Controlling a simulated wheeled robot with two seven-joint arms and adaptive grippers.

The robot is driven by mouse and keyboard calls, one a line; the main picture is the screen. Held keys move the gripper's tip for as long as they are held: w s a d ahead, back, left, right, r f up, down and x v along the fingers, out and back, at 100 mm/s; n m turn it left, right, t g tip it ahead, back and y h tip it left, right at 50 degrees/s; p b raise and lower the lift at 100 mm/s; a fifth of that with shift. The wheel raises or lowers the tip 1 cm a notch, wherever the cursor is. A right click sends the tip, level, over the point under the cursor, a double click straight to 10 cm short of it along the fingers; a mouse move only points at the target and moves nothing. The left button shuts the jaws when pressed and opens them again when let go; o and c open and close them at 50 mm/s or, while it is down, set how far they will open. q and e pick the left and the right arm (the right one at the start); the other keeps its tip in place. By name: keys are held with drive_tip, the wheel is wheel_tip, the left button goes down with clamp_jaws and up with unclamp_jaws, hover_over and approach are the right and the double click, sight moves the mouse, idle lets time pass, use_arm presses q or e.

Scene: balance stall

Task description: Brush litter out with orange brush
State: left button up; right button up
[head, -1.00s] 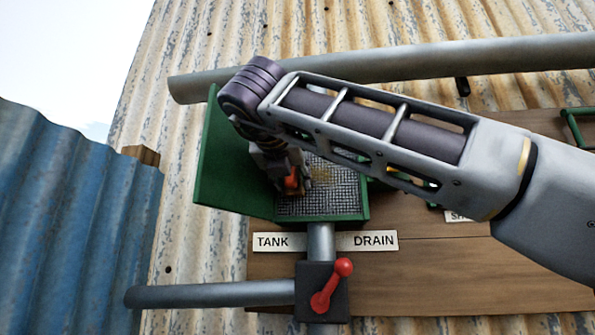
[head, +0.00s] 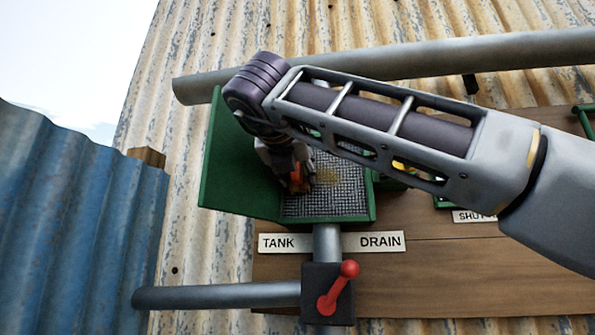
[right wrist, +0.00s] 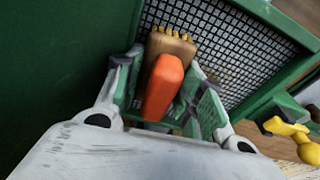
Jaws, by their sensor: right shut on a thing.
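My right gripper (right wrist: 165,95) is shut on the orange brush (right wrist: 165,85). In the right wrist view its orange handle sits between the fingers, and its brown head with yellow bristles points at the mesh screen (right wrist: 228,40). In the head view the right gripper (head: 294,178) is at the left part of the green-framed mesh screen (head: 325,205), with the brush (head: 297,174) partly hidden by it. A yellowish-brown patch of litter (head: 328,176) shows on the mesh just right of the gripper. I cannot tell whether the bristles touch the mesh. The left gripper is not in view.
A green side panel (head: 240,165) stands left of the screen. Below are a pipe, TANK (head: 280,243) and DRAIN (head: 375,241) labels, and a red lever (head: 338,288). A long grey pipe (head: 420,65) crosses above. A yellow thing (right wrist: 290,135) is right of the screen.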

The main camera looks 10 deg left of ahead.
sight(350, 175)
drive_tip(key=shift+d+f+b, duration=0.1)
drive_tip(key=shift+d+b, duration=1)
drive_tip(key=shift+d, duration=0.6)
drive_tip(key=shift+w, duration=0.1)
drive_tip(key=shift+d, duration=0.2)
drive_tip(key=shift+d+b, duration=1)
drive_tip(key=shift+d, duration=0.75)
drive_tip(key=shift+d, duration=0.4)
drive_tip(key=shift+d+b, duration=0.8)
drive_tip(key=shift+d, duration=0.55)
